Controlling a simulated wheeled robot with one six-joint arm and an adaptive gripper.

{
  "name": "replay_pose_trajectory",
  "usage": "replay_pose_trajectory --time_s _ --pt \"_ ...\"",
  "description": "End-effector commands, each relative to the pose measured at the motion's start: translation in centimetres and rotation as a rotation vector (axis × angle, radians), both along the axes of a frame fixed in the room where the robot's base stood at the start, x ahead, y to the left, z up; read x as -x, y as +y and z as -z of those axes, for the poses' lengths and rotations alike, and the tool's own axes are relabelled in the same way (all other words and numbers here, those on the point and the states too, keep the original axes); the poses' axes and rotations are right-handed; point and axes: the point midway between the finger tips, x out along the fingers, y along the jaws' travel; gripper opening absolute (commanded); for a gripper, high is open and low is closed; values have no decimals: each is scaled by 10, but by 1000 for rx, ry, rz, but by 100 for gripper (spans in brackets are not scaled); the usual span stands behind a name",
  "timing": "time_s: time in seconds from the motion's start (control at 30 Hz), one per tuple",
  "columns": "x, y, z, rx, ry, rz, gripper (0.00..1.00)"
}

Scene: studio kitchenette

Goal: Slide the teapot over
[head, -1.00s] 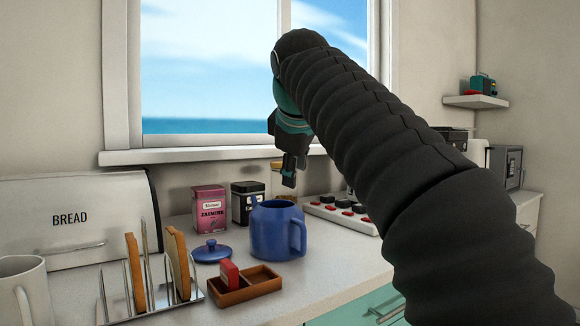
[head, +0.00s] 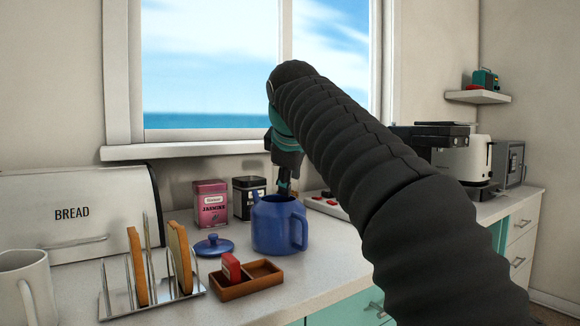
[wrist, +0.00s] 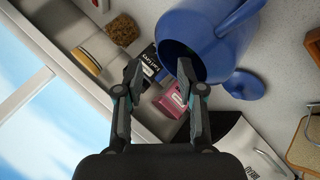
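The blue teapot (head: 277,228) stands upright on the counter with its top open and its handle to the right. Its blue lid (head: 213,246) lies on the counter to its left. My gripper (head: 285,186) points down at the teapot's back rim; its fingertips are partly hidden there. In the wrist view my gripper (wrist: 159,72) is open, with its two fingers apart. The right finger overlaps the teapot's rim (wrist: 168,47) in that view; I cannot tell whether it touches. The lid (wrist: 244,84) also shows there.
A wooden tray (head: 262,285) with a red packet sits in front of the teapot. A pink tin (head: 210,204) and a black tin (head: 246,190) stand behind. A toast rack (head: 150,300) and bread bin (head: 70,215) are left. A toaster (head: 462,155) is far right.

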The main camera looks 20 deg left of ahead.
Motion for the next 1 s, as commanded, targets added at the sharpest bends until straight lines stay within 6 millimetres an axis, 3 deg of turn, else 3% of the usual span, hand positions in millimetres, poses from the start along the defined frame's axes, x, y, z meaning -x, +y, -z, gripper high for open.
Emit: replay_pose_trajectory --time_s 0.2,0.5,0.93,0.97,1.0 --pt "-25 8 28 1 2 1 38" --pt "-49 16 53 1 1 2 38" --pt "-54 18 58 0 -1 0 38" --pt "-54 18 58 0 -1 0 36" --pt "-54 18 58 0 -1 0 26"
